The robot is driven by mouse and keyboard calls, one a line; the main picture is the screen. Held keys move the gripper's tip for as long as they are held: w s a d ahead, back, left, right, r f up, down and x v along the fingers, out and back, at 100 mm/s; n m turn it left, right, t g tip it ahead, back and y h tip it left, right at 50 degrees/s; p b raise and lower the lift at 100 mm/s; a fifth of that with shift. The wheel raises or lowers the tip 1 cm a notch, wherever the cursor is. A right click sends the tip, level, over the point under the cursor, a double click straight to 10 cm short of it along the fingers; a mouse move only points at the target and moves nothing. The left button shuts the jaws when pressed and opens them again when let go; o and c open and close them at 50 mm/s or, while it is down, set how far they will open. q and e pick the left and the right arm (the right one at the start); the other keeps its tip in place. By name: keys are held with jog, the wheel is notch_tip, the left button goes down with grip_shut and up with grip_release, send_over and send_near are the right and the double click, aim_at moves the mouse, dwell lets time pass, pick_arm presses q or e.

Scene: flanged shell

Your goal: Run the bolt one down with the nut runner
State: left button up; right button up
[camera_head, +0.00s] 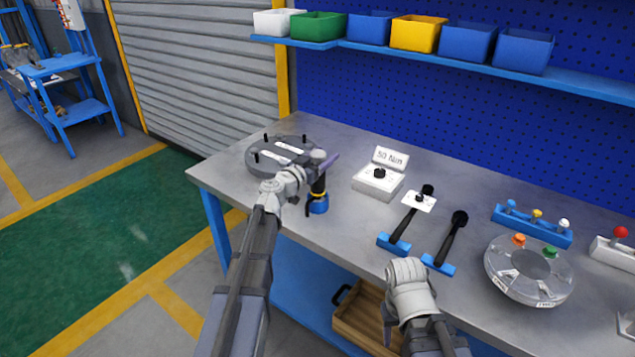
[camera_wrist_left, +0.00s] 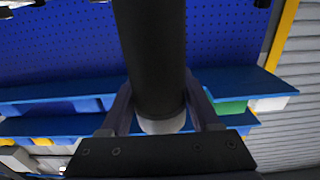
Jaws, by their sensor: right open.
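The flanged shell (camera_head: 258,168) is a round grey part at the bench's left end, just left of the nut runner. Black bolts stand on its rim and white labels lie on top. My arm partly hides it, and I cannot tell which is bolt one. My right gripper (camera_head: 389,322) is open, low before the bench.
A white box with a "50 Nm" sign (camera_head: 378,182) stands right of the nut runner. A round clear tray (camera_head: 500,283) and a blue rack (camera_head: 532,226) stand at right. A bin shelf (camera_head: 590,88) runs above.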

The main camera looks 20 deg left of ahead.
pick_arm(q)
grip_shut()
dwell(0.6)
